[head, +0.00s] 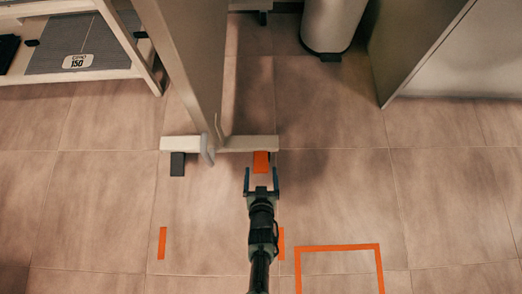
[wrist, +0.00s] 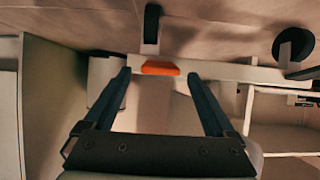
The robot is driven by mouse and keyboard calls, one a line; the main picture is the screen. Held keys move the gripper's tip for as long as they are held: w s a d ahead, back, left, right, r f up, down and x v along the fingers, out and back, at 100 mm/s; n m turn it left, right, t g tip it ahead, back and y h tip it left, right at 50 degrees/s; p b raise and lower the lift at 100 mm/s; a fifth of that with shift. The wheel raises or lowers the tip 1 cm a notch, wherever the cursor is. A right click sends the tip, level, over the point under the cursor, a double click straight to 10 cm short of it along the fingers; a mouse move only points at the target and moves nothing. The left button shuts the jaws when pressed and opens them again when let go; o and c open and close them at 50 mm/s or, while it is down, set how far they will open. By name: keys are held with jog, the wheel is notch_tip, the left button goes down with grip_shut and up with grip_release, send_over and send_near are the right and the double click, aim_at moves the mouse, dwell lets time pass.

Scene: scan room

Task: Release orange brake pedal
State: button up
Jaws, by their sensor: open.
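The orange brake pedal (head: 261,162) sticks out from the right part of a pale foot bar near the floor. My gripper (head: 261,176) is open and empty, just in front of the pedal, with its fingers pointing at it. In the wrist view the orange pedal (wrist: 160,68) lies between and beyond the two open fingertips of my gripper (wrist: 158,76). I see no contact between fingers and pedal.
The pale foot bar (head: 235,143) carries an upright panel (head: 192,50). A shelf (head: 80,72) stands at the upper left, a bin (head: 328,25) at the top and a cabinet (head: 440,60) at the upper right. An orange floor outline (head: 338,247) lies lower right. The surrounding floor is clear.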

jog(key=p+v, duration=0.6)
jog(key=v, duration=0.4)
